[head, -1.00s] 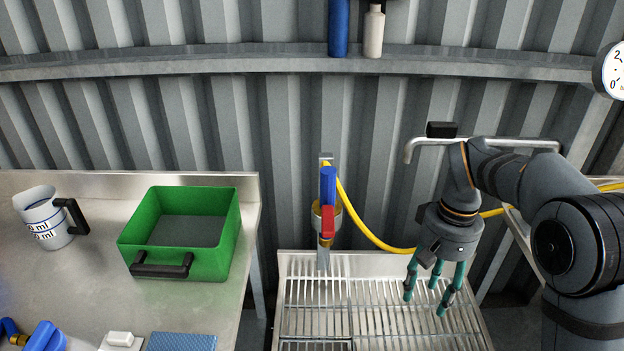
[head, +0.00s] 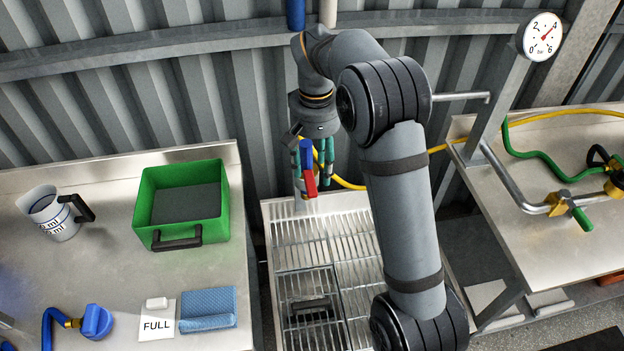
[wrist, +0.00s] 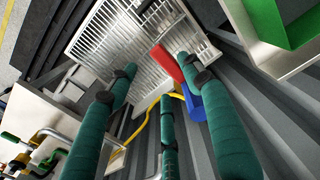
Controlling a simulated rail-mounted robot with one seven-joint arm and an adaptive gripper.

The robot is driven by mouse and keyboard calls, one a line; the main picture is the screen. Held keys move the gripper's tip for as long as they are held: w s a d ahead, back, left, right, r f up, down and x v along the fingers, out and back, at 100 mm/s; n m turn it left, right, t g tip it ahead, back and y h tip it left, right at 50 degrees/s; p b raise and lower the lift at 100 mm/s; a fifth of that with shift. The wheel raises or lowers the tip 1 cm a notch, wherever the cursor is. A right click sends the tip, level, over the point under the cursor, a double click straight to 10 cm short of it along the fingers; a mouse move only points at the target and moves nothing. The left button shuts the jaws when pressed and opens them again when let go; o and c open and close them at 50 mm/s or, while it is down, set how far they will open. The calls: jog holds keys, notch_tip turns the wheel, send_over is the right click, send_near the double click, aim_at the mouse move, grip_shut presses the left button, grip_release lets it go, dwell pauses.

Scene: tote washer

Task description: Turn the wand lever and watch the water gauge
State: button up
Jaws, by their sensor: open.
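The wand has a blue body (head: 307,152) and a red lever (head: 310,184), and it stands upright against the corrugated wall above the grated sink. In the wrist view the red lever (wrist: 167,64) lies between my outer fingers, close to the right fingertip, with the blue wand body (wrist: 195,103) behind that finger. My gripper (head: 315,178) has three teal fingers, spread open around or just beside the wand; contact cannot be told. It also fills the wrist view (wrist: 157,78). The water gauge (head: 541,36) is a white dial at upper right, its red needle pointing near 4.
The grated sink (head: 345,230) lies below the wand. A green tote (head: 150,210), a measuring jug (head: 53,214), a blue cloth (head: 208,308) and a FULL card (head: 157,325) are on the left bench. A yellow hose (head: 440,148) runs right to another bench with pipes.

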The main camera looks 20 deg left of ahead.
aim_at(314, 186)
notch_tip(314, 186, down, 6)
jog(key=shift+a+r, duration=0.1)
jog(key=shift+r, duration=0.05)
jog(key=c, duration=0.3)
grip_shut()
dwell(0.5)
jog(key=shift+p, duration=0.3)
